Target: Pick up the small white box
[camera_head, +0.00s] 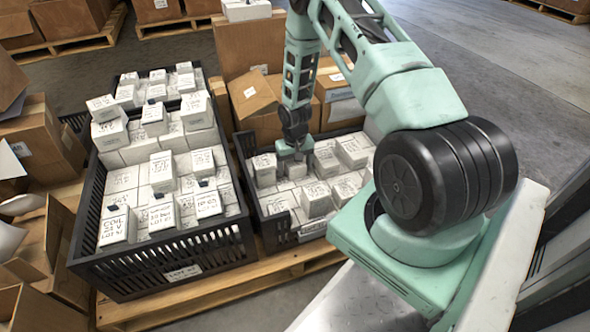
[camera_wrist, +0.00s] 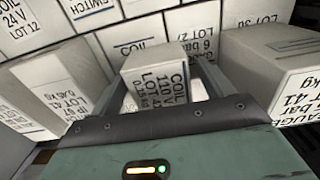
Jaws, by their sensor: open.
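Small white boxes with black print fill the right black crate (camera_head: 262,212). My gripper (camera_head: 294,152) points down into the back part of this crate. In the wrist view, a small white box marked COIL 110 V (camera_wrist: 160,76) stands in front of my gripper's palm, between the two grey fingers. My gripper is open, and the fingers lie along both sides of this box. I cannot tell whether they touch it. The lower part of the box is hidden by the palm's dark edge. In the head view, a white box (camera_head: 296,170) shows just under the fingers.
Larger white boxes stand close by on the right (camera_wrist: 270,70) and behind in the wrist view. A taller black crate (camera_head: 160,262) heaped with white boxes stands left on the same pallet (camera_head: 285,263). Cardboard boxes (camera_head: 255,95) stand behind the right crate. Grey floor is open at upper right.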

